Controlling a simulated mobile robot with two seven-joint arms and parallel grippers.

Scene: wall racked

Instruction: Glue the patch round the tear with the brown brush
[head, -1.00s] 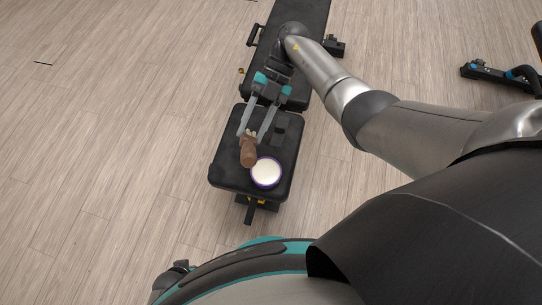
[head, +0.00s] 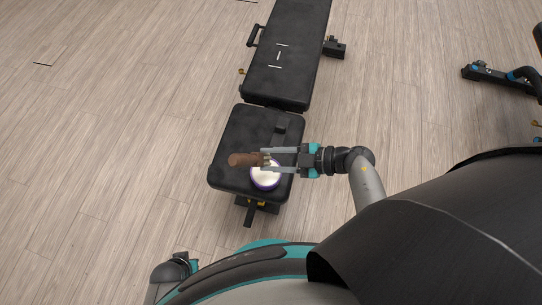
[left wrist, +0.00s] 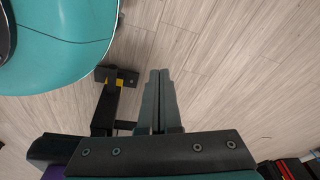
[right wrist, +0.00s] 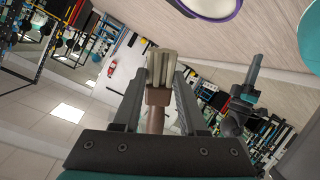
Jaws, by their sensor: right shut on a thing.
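My right gripper (head: 268,160) is shut on the brown brush (head: 242,160), above the front seat pad and partly over the glue pot. In the right wrist view, the brush's pale bristles (right wrist: 162,67) point away from the palm between the fingers. The round glue pot (head: 265,181), with a purple rim and white contents, stands on the seat pad. A dark flat piece (head: 282,127), perhaps the patch, lies at the pad's upper right. Short pale marks (head: 278,54) show on the long pad, perhaps at the tear. My left gripper (left wrist: 158,98) is shut and empty over the floor.
The black bench has a seat pad (head: 230,140) and a long pad (head: 290,25) with a gap between them. A side handle sticks out at left. Black equipment (head: 500,76) stands at far right. The wooden floor left of the bench is clear.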

